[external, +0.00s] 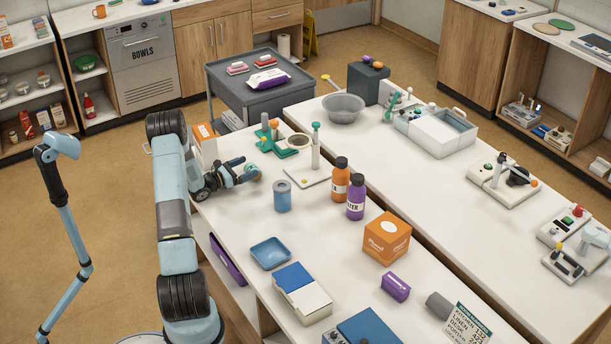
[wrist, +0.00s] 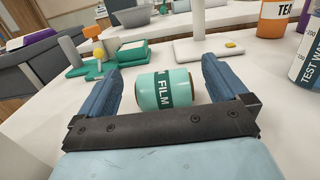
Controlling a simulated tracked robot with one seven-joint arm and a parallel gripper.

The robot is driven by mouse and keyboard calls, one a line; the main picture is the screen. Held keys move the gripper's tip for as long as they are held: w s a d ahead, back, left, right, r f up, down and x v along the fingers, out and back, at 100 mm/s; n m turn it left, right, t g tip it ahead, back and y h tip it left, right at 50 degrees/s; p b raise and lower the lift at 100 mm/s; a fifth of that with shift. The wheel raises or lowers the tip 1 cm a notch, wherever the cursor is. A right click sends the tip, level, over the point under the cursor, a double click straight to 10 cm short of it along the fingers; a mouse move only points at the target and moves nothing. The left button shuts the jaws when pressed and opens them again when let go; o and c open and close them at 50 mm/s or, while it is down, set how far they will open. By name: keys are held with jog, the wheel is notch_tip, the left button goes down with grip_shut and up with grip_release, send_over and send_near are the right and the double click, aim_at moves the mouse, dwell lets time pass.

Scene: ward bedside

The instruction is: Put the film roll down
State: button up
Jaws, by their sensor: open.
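The film roll (wrist: 166,89) is a teal cylinder with a dark band lettered "FILM". In the wrist view it lies on its side on the white table (wrist: 285,120), between the spread fingers of my gripper (wrist: 161,68), with a gap visible on each side. In the external view my gripper (external: 242,170) is low over the table's left edge, and the small film roll (external: 253,174) shows at its fingertips. My gripper is open. The roll's lower near side is partly hidden by the gripper's dark crossbar in the wrist view.
A green stand (external: 290,143) and a white-based post (external: 315,150) are behind the roll. A blue can (external: 282,196), orange bottle (external: 340,180) and purple bottle (external: 355,197) stand to the right. An orange-white box (external: 204,144) is close behind my arm.

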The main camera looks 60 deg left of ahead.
jog(key=s, duration=0.6)
jog(key=shift+s+f, duration=0.15)
